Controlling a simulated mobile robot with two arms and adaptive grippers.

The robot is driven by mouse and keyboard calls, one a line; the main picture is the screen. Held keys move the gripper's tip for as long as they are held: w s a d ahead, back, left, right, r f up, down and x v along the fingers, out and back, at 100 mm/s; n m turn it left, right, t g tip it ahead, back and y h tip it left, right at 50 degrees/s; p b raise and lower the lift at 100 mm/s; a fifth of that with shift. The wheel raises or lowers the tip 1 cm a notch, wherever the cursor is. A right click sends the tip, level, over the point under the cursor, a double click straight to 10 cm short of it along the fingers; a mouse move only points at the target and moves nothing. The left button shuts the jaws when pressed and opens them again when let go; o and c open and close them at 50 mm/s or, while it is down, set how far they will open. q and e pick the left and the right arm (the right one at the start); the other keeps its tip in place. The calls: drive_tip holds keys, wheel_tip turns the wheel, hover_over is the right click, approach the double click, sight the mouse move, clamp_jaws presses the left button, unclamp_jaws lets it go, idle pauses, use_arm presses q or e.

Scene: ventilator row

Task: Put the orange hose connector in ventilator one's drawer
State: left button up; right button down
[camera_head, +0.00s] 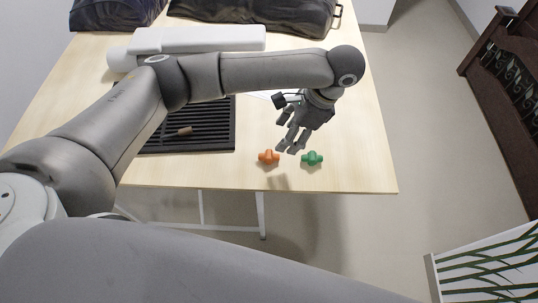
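The orange hose connector (268,157) lies on the wooden table near its front edge. A similar green connector (312,158) lies to its right. My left gripper (287,149) points down at the table between the two connectors, closer to the orange one. Its fingers look apart with nothing between them. It appears above the table, and I cannot tell its exact height. My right gripper is out of view. No drawer can be clearly made out, and none is visibly marked as ventilator one's.
A white long object (200,39) and dark bags (255,14) are at the back. The table's (355,165) right side is clear.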

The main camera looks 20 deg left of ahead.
use_arm(q)
hover_over(269, 153)
drive_tip(key=d, duration=0.2)
drive_tip(key=f, duration=0.4)
drive_tip(key=shift+w+d+f+b, duration=0.15)
drive_tip(key=shift+w+f+b, duration=0.1)
drive_tip(key=shift+f+b, duration=0.15)
drive_tip(key=shift+p+x, duration=0.65)
drive_tip(key=shift+x, duration=2)
drive_tip(key=c, duration=0.9)
drive_tip(key=shift+r, duration=0.1)
